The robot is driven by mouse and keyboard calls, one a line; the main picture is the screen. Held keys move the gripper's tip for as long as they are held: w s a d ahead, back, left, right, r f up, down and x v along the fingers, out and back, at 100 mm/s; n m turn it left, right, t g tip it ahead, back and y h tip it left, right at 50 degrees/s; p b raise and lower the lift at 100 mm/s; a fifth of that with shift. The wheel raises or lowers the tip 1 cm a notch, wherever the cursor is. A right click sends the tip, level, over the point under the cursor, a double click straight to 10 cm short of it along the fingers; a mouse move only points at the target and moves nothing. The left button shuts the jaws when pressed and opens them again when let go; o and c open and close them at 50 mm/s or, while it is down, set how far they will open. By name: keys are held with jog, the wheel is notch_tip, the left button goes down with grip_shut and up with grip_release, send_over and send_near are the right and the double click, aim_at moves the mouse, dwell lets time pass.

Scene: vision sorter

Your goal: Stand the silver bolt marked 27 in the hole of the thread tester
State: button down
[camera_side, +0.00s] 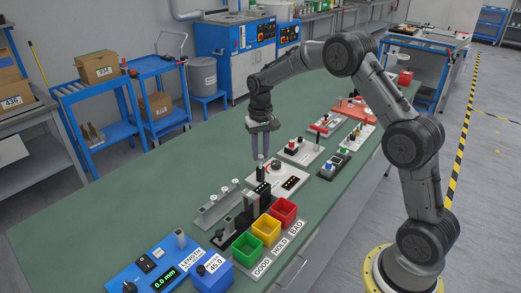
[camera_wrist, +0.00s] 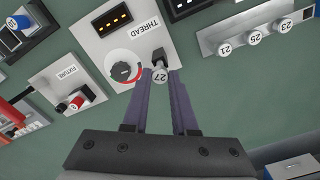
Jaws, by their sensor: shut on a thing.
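My gripper (camera_side: 261,152) is shut on the silver bolt marked 27 (camera_wrist: 160,76), gripping it upright between the fingertips. The thread tester (camera_wrist: 104,45) is a light plate with a dial, a small dark display and a black block (camera_wrist: 158,56). In the side view the tester (camera_side: 308,180) lies under my gripper, and the bolt (camera_side: 261,159) is directly above its black block (camera_side: 260,174). The hole is hidden, and I cannot tell whether the bolt's lower end is inside it.
A grey rack (camera_wrist: 240,38) holds several numbered silver bolts. Green (camera_side: 247,247), yellow (camera_side: 266,229) and red (camera_side: 283,211) bins stand toward the front. A blue length gauge (camera_side: 150,272) is at the front left. A fixture plate (camera_wrist: 58,78) lies beside the tester. Green table is bare at the left.

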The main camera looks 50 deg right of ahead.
aim_at(260, 156)
jog(key=shift+f, duration=0.8)
jog(key=shift+c, duration=1.1)
grip_release()
jog(key=shift+r, duration=0.15)
jog(key=shift+r, duration=3.9)
